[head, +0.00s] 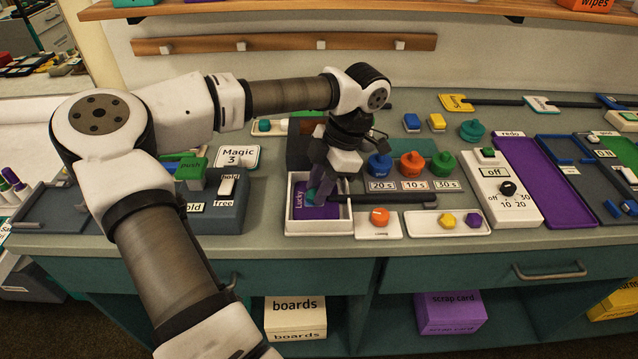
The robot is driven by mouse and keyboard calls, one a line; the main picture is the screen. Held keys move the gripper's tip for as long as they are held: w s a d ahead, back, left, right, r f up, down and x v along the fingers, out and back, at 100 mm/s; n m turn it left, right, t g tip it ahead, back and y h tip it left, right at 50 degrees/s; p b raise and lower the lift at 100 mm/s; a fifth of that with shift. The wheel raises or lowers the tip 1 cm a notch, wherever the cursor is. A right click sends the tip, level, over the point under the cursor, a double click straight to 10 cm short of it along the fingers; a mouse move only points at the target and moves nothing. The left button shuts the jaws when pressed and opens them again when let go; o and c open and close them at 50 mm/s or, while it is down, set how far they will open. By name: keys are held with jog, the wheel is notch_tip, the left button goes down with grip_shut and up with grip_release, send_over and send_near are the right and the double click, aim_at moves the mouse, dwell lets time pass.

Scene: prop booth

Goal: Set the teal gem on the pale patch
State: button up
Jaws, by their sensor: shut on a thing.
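My gripper (322,192) points down inside the white-rimmed tray (319,229), over the purple card marked "Lucky" (304,207). It is shut on a small teal piece, which I take to be the teal gem; the fingers hide most of it. I cannot tell whether the gem touches the tray floor. A pale strip (426,225) to the right carries a yellow gem (447,220) and a purple gem (474,219). I cannot tell which pale surface is the patch.
A white tile with an orange knob (379,217) stands between tray and strip. A dark bar (400,198) runs just behind them. Blue (379,166), orange (412,165) and green (443,166) knobs stand behind that. A white dial box (505,188) is farther right.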

jog(key=shift+f, duration=0.1)
dwell(0.4)
dwell(0.3)
jog(key=o, duration=1.2)
jog(key=shift+c, duration=0.2)
jog(key=shift+r+p, duration=2.4)
jog(key=shift+r, duration=1.65)
